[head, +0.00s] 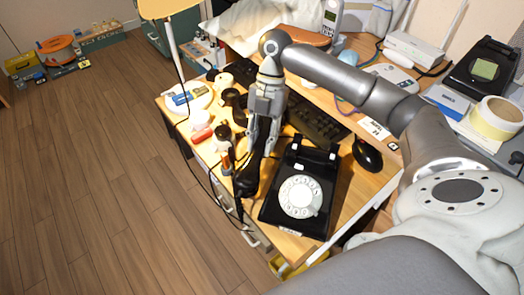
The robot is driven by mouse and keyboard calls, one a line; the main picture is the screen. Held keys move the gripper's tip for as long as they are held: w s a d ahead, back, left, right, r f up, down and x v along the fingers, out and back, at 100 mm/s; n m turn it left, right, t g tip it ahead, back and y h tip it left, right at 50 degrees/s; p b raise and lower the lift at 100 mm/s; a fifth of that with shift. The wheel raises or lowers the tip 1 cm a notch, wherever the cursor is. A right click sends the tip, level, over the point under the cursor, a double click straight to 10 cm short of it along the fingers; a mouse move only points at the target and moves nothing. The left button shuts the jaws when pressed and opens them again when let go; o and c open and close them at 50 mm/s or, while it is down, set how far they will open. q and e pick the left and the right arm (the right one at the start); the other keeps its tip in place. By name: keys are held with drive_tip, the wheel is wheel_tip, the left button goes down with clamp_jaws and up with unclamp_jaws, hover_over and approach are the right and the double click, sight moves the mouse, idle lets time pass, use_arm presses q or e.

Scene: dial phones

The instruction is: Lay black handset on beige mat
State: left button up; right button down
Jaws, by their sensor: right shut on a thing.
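My right gripper (261,146) reaches down over the desk and is shut on the black handset (247,179). The handset hangs tilted at the left side of the black dial phone (296,223), near the desk's front edge. Part of the handset is hidden by the fingers. The phone has a white dial, and its cradle at the back is bare. I cannot make out a beige mat for sure. My left gripper is not in view.
A black keyboard (314,124) lies behind the phone, and a black mouse (367,154) lies to its right. Small items, including a red one (202,135), crowd the desk's left side. A thin dark cable runs down past the front edge.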

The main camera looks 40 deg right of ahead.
sight(262, 150)
drive_tip(key=shift+f+b, duration=0.3)
drive_tip(key=shift+f, duration=1.6)
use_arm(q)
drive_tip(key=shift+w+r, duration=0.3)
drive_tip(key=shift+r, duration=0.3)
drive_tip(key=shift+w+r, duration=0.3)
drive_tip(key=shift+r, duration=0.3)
use_arm(e)
drive_tip(key=c, duration=1.1)
unclamp_jaws()
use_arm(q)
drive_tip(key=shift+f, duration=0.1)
use_arm(e)
drive_tip(key=p+v, duration=0.2)
drive_tip(key=v, duration=0.9)
drive_tip(key=shift+r, duration=0.25)
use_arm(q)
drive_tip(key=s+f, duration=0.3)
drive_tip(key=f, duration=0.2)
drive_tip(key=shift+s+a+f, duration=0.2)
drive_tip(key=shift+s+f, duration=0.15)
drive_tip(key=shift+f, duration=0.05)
use_arm(e)
drive_tip(key=shift+d+r, duration=0.1)
drive_tip(key=shift+r, duration=0.2)
